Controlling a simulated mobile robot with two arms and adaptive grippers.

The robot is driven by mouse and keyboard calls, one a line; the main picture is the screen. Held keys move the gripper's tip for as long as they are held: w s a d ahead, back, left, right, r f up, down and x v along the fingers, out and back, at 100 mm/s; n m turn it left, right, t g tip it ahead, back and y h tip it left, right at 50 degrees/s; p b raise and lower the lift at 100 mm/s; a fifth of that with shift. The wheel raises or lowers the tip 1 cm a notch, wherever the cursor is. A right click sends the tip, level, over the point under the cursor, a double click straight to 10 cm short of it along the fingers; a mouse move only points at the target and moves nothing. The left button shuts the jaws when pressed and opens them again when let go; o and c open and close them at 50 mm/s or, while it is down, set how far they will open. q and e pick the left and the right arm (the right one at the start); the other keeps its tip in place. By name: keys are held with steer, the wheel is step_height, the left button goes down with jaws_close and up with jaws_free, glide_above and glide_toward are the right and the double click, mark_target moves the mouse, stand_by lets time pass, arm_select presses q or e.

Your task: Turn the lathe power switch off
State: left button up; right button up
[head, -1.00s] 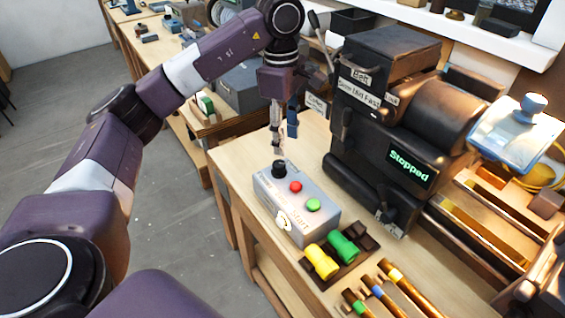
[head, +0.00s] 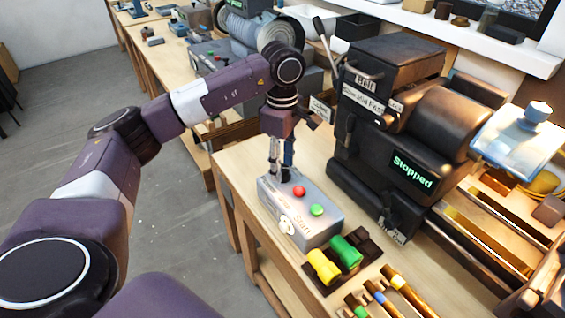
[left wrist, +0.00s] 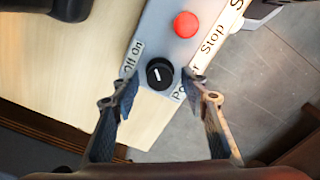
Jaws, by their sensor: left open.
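The lathe power switch is a black rotary knob (left wrist: 160,74) with a white pointer line, on a grey control box (head: 318,229). In the left wrist view it sits between the open fingers of my left gripper (left wrist: 158,98), close to their tips, beside an "Off On" label. In the head view my left gripper (head: 281,174) points down over the box's far end and mostly hides the knob. A red button (head: 299,191) and a green button (head: 317,210) are on the same box. The lathe (head: 400,120) display reads "Stopped". My right gripper is not in view.
A dark tray (head: 368,239) with a yellow and a green cylinder lies just in front of the box. Several banded wooden-handled tools (head: 398,283) lie nearer. The lathe stands close on the right. Free floor (head: 185,225) is on the left.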

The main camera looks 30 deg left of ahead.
arm_select(q)
jaws_close()
steer(key=shift+n, duration=0.3)
steer(key=n, duration=0.3)
steer(key=shift+n+b, duration=0.4)
steer(key=n, duration=0.4)
steer(key=shift+r, duration=0.1)
steer(key=n, duration=0.5)
steer(key=shift+w+n, duration=0.1)
steer(key=shift+n, duration=2.1)
steer(key=shift+r, duration=0.1)
